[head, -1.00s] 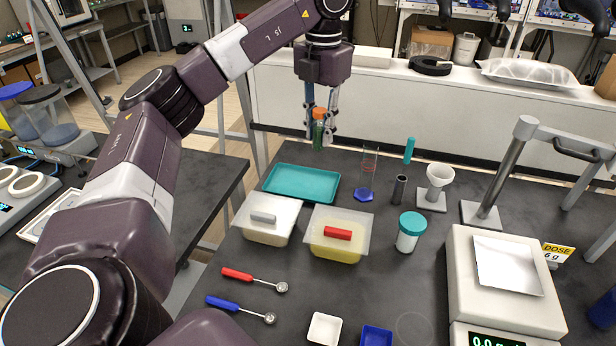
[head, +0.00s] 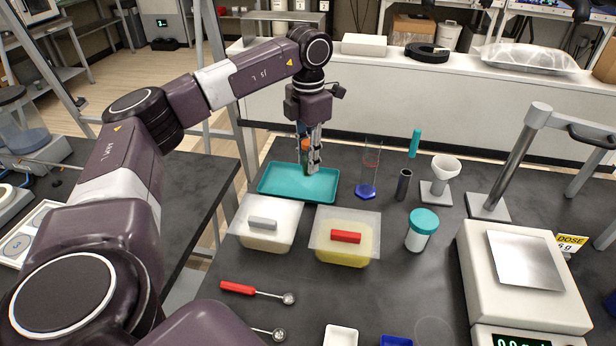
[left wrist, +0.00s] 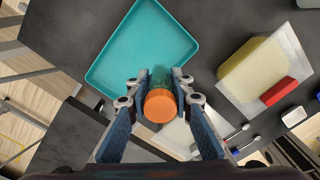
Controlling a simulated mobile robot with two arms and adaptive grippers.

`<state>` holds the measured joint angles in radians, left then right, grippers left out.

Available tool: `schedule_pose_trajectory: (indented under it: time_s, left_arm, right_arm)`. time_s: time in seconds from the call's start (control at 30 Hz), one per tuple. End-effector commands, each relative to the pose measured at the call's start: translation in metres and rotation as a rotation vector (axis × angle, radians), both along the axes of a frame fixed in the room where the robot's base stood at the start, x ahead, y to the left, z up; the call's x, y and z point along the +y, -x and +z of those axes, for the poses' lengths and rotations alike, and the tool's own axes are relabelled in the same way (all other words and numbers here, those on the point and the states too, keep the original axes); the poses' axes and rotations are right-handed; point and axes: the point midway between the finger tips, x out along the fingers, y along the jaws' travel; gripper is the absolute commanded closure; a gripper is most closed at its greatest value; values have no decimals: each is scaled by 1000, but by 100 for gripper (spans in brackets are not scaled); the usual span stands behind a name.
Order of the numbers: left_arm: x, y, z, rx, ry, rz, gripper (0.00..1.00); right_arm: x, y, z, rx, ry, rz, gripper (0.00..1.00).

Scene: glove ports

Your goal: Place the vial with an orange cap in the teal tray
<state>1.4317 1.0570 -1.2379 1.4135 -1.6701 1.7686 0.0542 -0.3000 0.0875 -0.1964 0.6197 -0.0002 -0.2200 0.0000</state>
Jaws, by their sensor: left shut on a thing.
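The vial with an orange cap (head: 306,145) is upright between the fingers of my left gripper (head: 308,165). It also shows in the left wrist view (left wrist: 160,105), cap toward the camera, with the gripper's fingers (left wrist: 158,90) shut on its sides. The teal tray (head: 278,193) lies empty on the dark table at the back left. In the head view the gripper and vial overlap the tray's far right part. The left wrist view shows the tray (left wrist: 128,50) just beyond the vial. Whether the vial's bottom touches the tray is hidden. My right gripper is not in view.
Two lidded tubs, with a grey handle (head: 262,223) and a red handle (head: 346,237), stand in front of the tray. A glass cylinder on a blue base (head: 366,189) stands to its right. A teal-capped jar (head: 422,228) and a balance (head: 525,265) are farther right.

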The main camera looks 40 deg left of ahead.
Motion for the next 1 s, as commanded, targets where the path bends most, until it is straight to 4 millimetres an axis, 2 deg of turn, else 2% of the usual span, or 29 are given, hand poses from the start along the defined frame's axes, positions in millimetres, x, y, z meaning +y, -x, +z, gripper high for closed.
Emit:
schedule_pose_trajectory:
  time_s: [0.1, 0.27, 0.5, 0.93, 0.97, 1.0]
  left_arm:
    - [0, 0, -16, 1, 0, 1, 100]
    - [0, 0, -29, 1, 0, 1, 100]
    - [0, 0, -62, 1, 0, 1, 100]
    - [0, 0, -70, -1, 0, 1, 100]
    - [0, 0, -69, -1, 0, 1, 77]
    - [0, 0, -69, -1, 0, 1, 73]
  right_arm:
    - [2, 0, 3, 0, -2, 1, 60]
    - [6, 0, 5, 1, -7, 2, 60]
    - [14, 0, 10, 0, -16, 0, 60]
    - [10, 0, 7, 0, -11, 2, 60]
    - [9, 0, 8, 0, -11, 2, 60]
    - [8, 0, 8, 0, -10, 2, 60]
